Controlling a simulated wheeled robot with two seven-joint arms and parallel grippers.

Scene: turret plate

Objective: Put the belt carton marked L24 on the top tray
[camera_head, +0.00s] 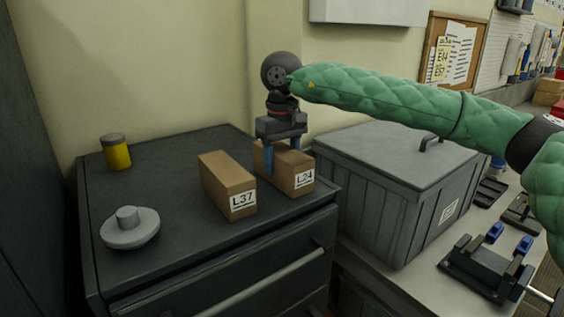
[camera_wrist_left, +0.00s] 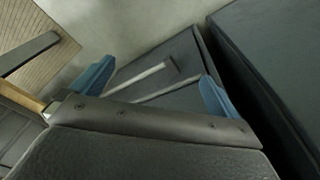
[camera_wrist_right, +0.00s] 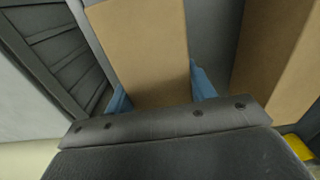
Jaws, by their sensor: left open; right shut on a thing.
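The carton marked L24 (camera_head: 297,176) is a small brown box with a white label, on the dark cabinet top (camera_head: 180,262). My right gripper (camera_head: 283,165) comes down from above and is shut on it, with one blue finger on each side. In the right wrist view the carton (camera_wrist_right: 140,45) lies between the blue fingertips (camera_wrist_right: 160,92). A similar carton marked L37 (camera_head: 226,190) stands just left of it, apart. My left gripper (camera_wrist_left: 155,90) shows only in its wrist view, open and empty. I cannot identify a top tray for certain.
A yellow canister (camera_head: 116,154) and a grey round knobbed weight (camera_head: 129,232) stand on the cabinet's left side. A large grey lidded bin (camera_head: 385,195) stands right of the cabinet. A dark fixture with blue parts (camera_head: 480,265) lies on the bench at right.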

